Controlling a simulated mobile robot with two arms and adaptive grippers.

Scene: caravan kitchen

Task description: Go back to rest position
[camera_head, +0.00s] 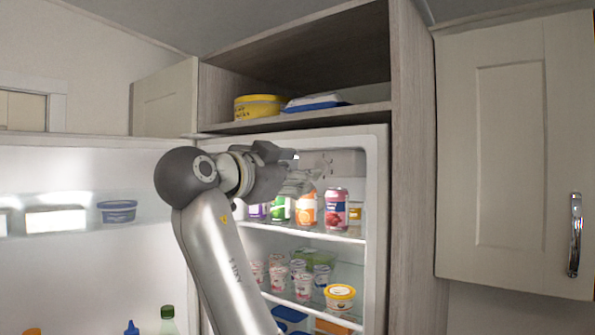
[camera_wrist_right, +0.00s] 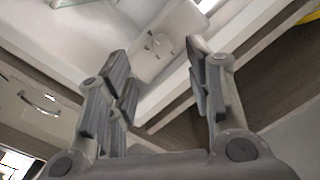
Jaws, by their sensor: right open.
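My right gripper (camera_head: 291,167) is in front of the open fridge's upper part, at the height of the top of the compartment. Its arm rises from the bottom of the head view. In the right wrist view the gripper (camera_wrist_right: 156,58) has its fingers spread wide with nothing between them. Past the fingers I see a pale fitting (camera_wrist_right: 155,45) with small dark holes. My left gripper is not in view.
The fridge (camera_head: 376,230) stands open, its door (camera_head: 90,180) spread to the left. Drink cans (camera_head: 336,208) stand on the upper shelf close below the gripper. Yogurt cups (camera_head: 303,286) and a yellow-lidded tub (camera_head: 339,297) are lower. A shelf (camera_head: 360,112) runs above; a closed cabinet (camera_head: 510,160) is right.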

